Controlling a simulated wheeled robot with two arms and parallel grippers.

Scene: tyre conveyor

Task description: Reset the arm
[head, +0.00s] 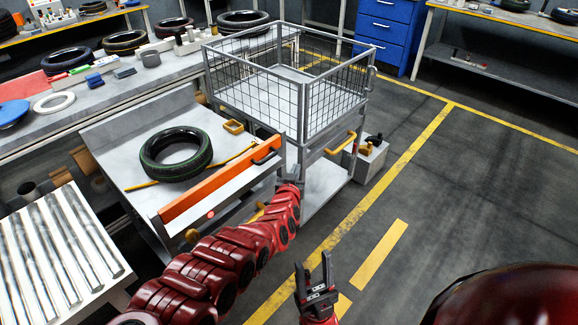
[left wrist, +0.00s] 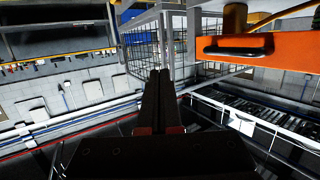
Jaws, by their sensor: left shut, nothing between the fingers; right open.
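My left arm reaches in from the lower left in the head view. Its gripper (head: 293,178) is by the right end of the orange bar (head: 215,184) on the grey cart. In the left wrist view the gripper (left wrist: 161,75) has its two dark fingers together with nothing between them. The orange bar with its black handle (left wrist: 238,46) shows to the right of the fingers there, apart from them. My right gripper (head: 314,270) is lower in the head view, over the floor, with its fingers apart and empty.
A black tyre (head: 176,153) lies on the cart top (head: 115,140). A wire-mesh cage trolley (head: 245,88) stands just beyond my left gripper. A roller conveyor (head: 50,245) is at the left. A workbench (head: 110,97) with tyres runs behind.

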